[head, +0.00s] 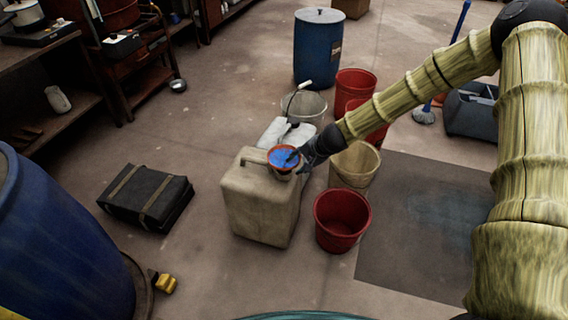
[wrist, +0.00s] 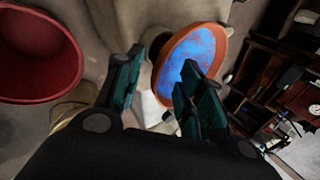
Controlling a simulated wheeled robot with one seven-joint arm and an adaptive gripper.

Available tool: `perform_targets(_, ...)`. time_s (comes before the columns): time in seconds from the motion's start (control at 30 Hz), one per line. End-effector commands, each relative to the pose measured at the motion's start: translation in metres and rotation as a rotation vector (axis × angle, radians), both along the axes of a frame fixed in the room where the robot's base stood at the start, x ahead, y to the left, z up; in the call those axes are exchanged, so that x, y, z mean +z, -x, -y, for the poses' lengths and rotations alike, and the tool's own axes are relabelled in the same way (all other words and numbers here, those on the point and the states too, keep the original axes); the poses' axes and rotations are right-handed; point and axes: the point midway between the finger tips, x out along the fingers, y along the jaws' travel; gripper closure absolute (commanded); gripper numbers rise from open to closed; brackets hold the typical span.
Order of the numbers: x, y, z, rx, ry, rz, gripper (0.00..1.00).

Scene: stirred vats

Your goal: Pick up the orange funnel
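The orange funnel (head: 281,157) sits on top of the beige jerrycan (head: 258,205), near its right end, with its wide mouth up. Its inside looks blue. In the wrist view the funnel (wrist: 203,45) shows its round mouth and orange rim. My gripper (head: 298,156) is at the funnel's right side in the head view. In the wrist view my gripper (wrist: 160,65) is open, with one finger outside the rim and the other across the mouth, so the near rim lies between them. Whether a finger touches the funnel cannot be told. The funnel's spout is hidden.
A red bucket (head: 341,221) and a cream bucket (head: 354,167) stand right of the jerrycan. A white container (head: 273,131) and a clear bucket (head: 304,107) stand behind it. A black case (head: 146,196) lies left, with bare floor between.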

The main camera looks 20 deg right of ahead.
Motion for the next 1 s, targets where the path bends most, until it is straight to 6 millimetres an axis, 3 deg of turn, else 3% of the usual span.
perform_targets(0.43,-0.035,-0.023,-0.02,-0.002,0.0,-0.001,0.61)
perform_targets(0.73,-0.038,-0.027,-0.023,0.0,0.0,0.0,0.61)
perform_targets(0.77,-0.038,-0.027,-0.023,0.0,0.0,0.0,0.63)
perform_targets(0.97,-0.038,-0.026,-0.023,0.0,0.001,-0.001,1.0)
perform_targets(1.0,-0.038,-0.026,-0.023,0.0,0.001,-0.001,1.0)
